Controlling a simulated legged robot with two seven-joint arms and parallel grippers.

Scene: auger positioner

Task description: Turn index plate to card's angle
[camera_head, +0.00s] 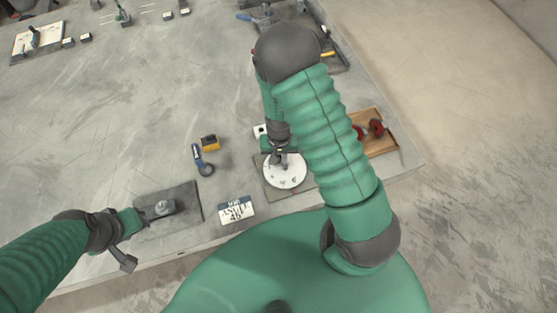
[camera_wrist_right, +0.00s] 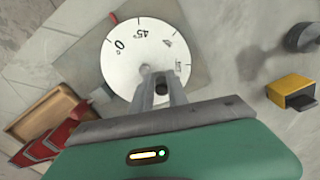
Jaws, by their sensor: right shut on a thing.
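The white round index plate (camera_head: 287,176) sits on a grey base plate near the table's front edge. In the right wrist view the index plate (camera_wrist_right: 122,70) shows 0° and 45° marks, with more marks to the right. A red pointer (camera_wrist_right: 114,18) stands at its rim, between the 0° and 45° marks. My right gripper (camera_head: 281,160) is shut on a small dark peg (camera_wrist_right: 161,86) on the plate. The white card (camera_head: 237,210) reads job angle 45. My left gripper (camera_head: 148,214) is beside a metal post (camera_head: 165,207); its jaws are unclear.
The post stands on a dark grey plate (camera_head: 188,218). A wooden tray (camera_head: 382,145) with red parts is at right, partly behind my right arm. The table's middle is clear.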

